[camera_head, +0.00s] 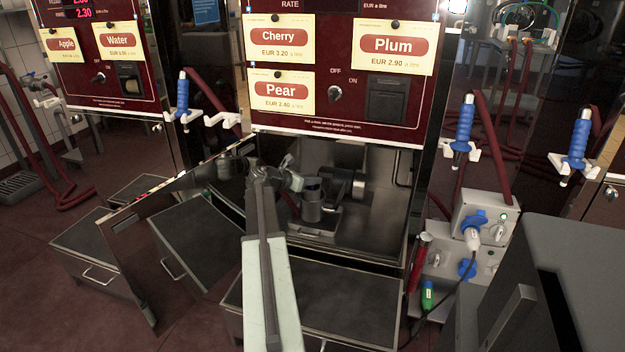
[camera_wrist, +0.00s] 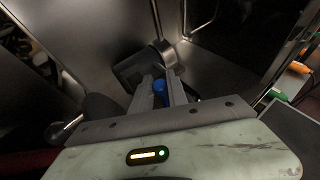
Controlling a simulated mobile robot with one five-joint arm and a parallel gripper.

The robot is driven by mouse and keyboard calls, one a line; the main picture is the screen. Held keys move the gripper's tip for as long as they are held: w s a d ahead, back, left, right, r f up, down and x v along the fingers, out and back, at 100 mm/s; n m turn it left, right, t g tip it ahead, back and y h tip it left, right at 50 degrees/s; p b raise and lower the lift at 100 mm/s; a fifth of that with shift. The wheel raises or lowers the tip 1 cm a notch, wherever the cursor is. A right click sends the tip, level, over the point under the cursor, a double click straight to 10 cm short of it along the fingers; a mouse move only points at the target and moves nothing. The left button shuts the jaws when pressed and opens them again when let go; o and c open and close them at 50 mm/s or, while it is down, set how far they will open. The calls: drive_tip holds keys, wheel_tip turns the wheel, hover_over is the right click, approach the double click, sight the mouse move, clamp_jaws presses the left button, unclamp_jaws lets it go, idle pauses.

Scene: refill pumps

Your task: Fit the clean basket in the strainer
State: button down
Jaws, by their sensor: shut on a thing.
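My gripper (camera_head: 292,178) is inside the open lower cabinet of the middle pump, close to a grey upright cylinder (camera_head: 312,202) that looks like the strainer housing. In the wrist view the two fingers (camera_wrist: 163,90) are shut on a small blue piece (camera_wrist: 160,88). I cannot tell whether this is part of the clean basket; no basket body shows clearly. A dark round body (camera_wrist: 140,66) lies just beyond the fingertips. Whether the held piece touches the housing is hidden.
The cabinet's open door (camera_head: 165,225) stands to the left of my arm. A rounded metal part (camera_head: 341,184) sits right of the housing. A grey socket box (camera_head: 480,225) with a blue plug and cable stands right of the cabinet.

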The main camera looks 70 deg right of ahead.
drive_tip(key=shift+f+b, duration=0.8)
drive_tip(key=shift+f, duration=0.2)
drive_tip(key=c, duration=1.2)
unclamp_jaws()
drive_tip(key=shift+c, duration=0.2)
drive_tip(key=shift+r, duration=0.1)
drive_tip(key=p+v, duration=0.3)
drive_tip(key=v, duration=0.4)
drive_tip(key=shift+w+a, duration=0.15)
drive_tip(key=shift+a, duration=0.15)
